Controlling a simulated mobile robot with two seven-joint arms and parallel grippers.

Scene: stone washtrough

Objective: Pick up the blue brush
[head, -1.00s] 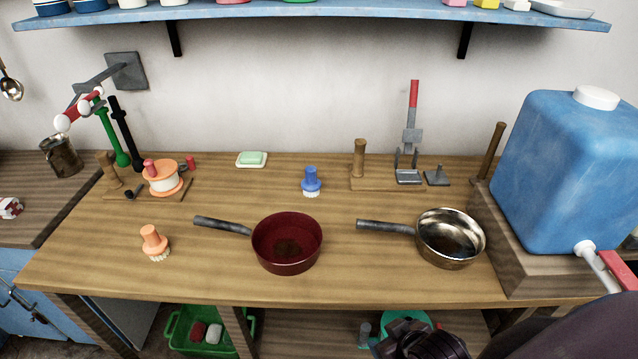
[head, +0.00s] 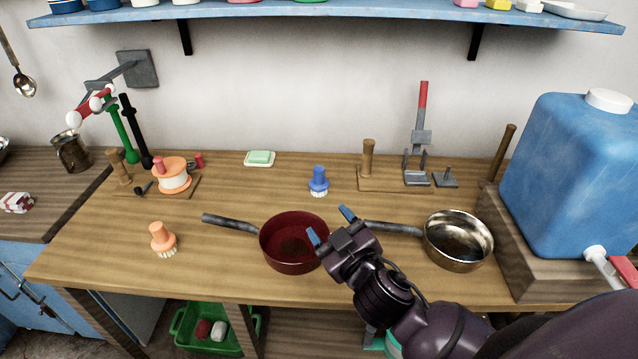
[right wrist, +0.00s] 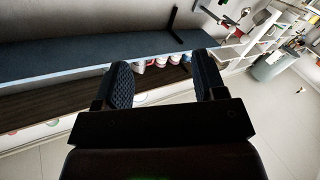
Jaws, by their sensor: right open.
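The blue brush (head: 318,182) stands upright on the wooden table, bristles down, behind the two pans in the head view. My right gripper (head: 331,224) is open and empty. It appears in front of the brush, over the right part of the red pan (head: 280,250). In the right wrist view the two fingers (right wrist: 164,84) are apart with nothing held between them, and the brush is not seen there. My left gripper is not in view.
A metal pan (head: 458,240) stands at the right, beside the blue water tank (head: 570,170). An orange brush (head: 162,238) stands at the left front. A soap dish (head: 259,158) lies at the back. The table is clear around the blue brush.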

